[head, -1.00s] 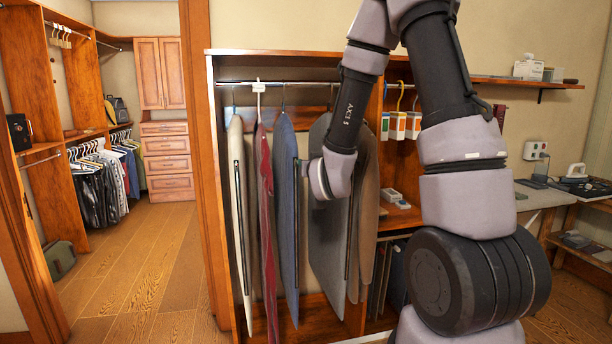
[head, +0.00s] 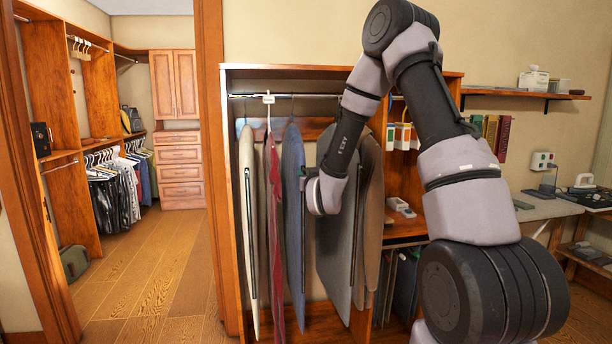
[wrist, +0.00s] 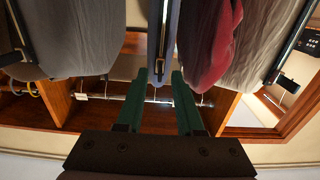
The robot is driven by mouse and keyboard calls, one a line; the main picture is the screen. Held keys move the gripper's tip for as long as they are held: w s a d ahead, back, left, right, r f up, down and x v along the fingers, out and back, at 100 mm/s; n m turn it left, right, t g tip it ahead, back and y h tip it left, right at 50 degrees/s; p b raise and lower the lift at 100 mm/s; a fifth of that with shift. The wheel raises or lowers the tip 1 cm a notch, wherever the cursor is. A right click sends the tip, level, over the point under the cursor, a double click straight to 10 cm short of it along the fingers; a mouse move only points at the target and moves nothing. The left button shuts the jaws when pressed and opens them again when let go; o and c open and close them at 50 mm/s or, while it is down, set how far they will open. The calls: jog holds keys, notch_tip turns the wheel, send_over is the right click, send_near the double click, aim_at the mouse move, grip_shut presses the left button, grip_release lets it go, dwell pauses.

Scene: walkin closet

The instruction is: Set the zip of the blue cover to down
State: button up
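The blue cover (head: 292,190) hangs from the rail in the head view, between a red garment and a grey cover. A dark zip track (head: 302,215) runs down its right edge. In the wrist view, which is upside down, the blue cover (wrist: 175,22) shows as a narrow strip with a dark track ending near the fingertips. My gripper (wrist: 160,73) has its two green fingers apart, one on either side of that strip's end. Contact cannot be told. In the head view my wrist hides the fingers. The zip's slider is not clearly distinguishable.
A red garment (head: 275,225) and a cream cover (head: 247,200) hang to the left. A grey cover (head: 337,255) and a brown one (head: 371,220) hang close on the right. The rail (head: 245,96) and wooden wardrobe frame (head: 228,180) surround them.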

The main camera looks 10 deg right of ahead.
jog(key=shift+w, duration=0.4)
grip_shut()
dwell(1.2)
